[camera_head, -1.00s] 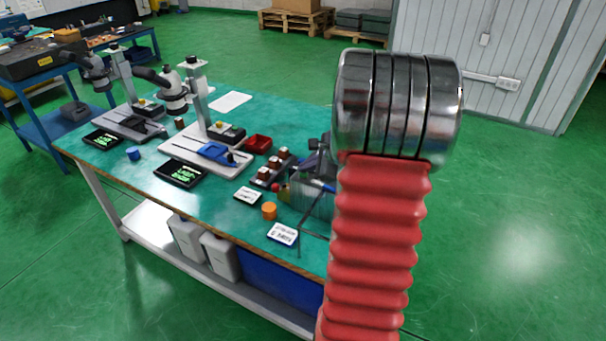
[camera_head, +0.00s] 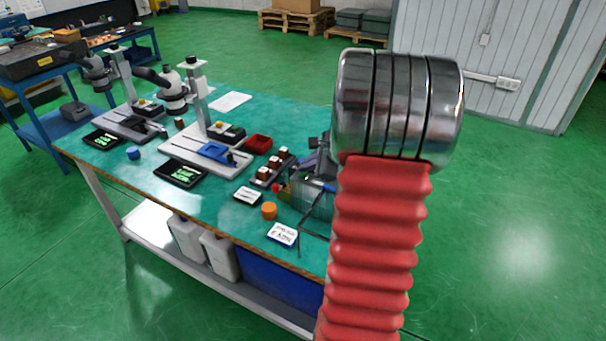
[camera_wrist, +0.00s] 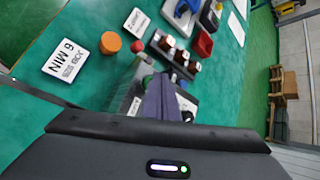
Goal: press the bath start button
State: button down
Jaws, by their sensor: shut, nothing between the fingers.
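A small control box (camera_wrist: 122,95) stands on the green bench, with a transparent tank beside it in the head view (camera_head: 312,203). A green button (camera_wrist: 148,80) shows just left of my fingers in the wrist view, and a red knob (camera_wrist: 141,57) is just beyond it. The red knob also shows in the head view (camera_head: 277,188). My gripper (camera_wrist: 161,80) is shut and empty, its purple-grey fingers close beside the green button. I cannot tell whether they touch it. In the head view my gripper (camera_head: 318,165) is partly hidden behind my arm.
An orange cylinder (camera_wrist: 110,42) and a "6 MIN" card (camera_wrist: 72,60) lie near the box. Green floor lies beyond the bench.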

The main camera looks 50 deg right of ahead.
jog(key=shift+r, duration=0.5)
notch_tip(320, 180, up, 5)
dwell(0.8)
dwell(0.8)
